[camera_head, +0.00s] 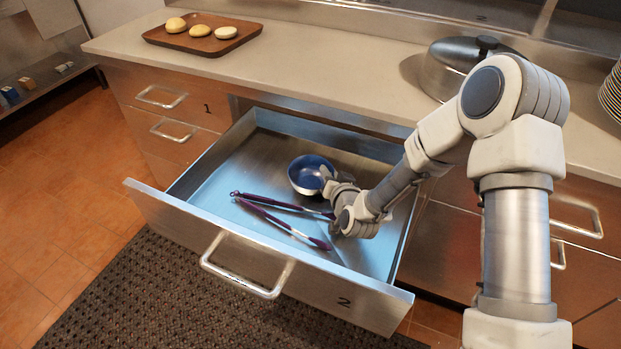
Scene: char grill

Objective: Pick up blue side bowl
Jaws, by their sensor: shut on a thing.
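The blue side bowl (306,176) is small and round, with a dark blue inside and a lighter metallic rim. It sits inside the open drawer (165,209), toward the back middle. My gripper (328,177) reaches down into the drawer from the right and is shut on the bowl's right rim. The fingertips are small in this view and partly hidden by my wrist. I cannot tell whether the bowl is lifted off the drawer floor.
Purple-handled tongs (270,204) lie in the drawer in front of the bowl, close to my wrist. The drawer walls surround the bowl. On the counter (330,85) above are a wooden tray (240,42) with buns and a lidded metal pot (440,78).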

